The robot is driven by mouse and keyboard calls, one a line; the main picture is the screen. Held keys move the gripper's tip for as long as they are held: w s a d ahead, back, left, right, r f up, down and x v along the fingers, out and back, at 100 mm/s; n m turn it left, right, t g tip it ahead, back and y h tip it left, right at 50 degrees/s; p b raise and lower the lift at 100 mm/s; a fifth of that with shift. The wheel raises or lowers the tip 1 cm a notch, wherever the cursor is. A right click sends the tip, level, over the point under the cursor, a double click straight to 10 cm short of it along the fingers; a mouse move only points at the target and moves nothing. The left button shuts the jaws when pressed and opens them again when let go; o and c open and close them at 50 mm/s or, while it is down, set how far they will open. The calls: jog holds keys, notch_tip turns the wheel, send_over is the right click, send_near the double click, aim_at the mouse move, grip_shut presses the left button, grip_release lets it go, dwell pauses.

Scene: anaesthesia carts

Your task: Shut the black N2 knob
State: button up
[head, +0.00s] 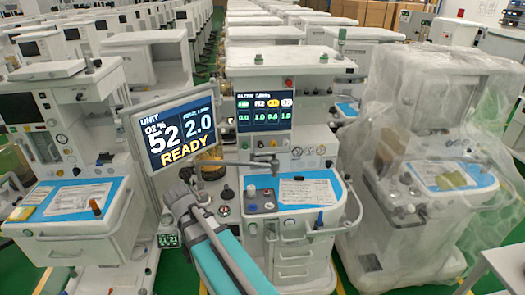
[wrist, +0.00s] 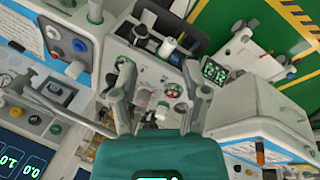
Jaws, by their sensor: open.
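My gripper (wrist: 157,70) is open and empty in the wrist view, its two grey fingers spread over the cart's lower side panel. It also shows in the head view (head: 181,203), left of the middle cart. A small dark round fitting (wrist: 140,31) sits on that panel, beyond the fingertips and apart from them. No N2 label is readable, so I cannot tell which is the N2 knob.
A tilted monitor (head: 178,132) reading READY stands close above my gripper. A horizontal grey bar (head: 222,162) runs from it across the middle cart. A plastic-wrapped cart (head: 425,150) is at right, another cart (head: 75,160) at left. Green floor (wrist: 250,25) shows beyond.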

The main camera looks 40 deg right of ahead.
jog(key=w+d+t+h+b, duration=0.1)
jog(key=w+d+h+b, duration=0.2)
jog(key=w+d, duration=0.4)
jog(key=w+d+h+b, duration=0.3)
jog(key=w+d+h, duration=0.1)
jog(key=d, duration=0.5)
jog(key=n+t+h+b, duration=0.2)
jog(key=n+h+b, duration=0.1)
jog(key=h+b, duration=0.35)
send_near(261, 146)
jog(key=a, duration=0.4)
jog(key=shift+s+d+m+p, duration=0.25)
jog(key=shift+s+m+p, duration=0.1)
jog(key=shift+s, duration=0.1)
jog(key=b+x, duration=0.1)
jog(key=x, duration=1.2)
jog(key=shift+w+d, duration=0.15)
jog(key=shift+d, duration=0.25)
grip_shut()
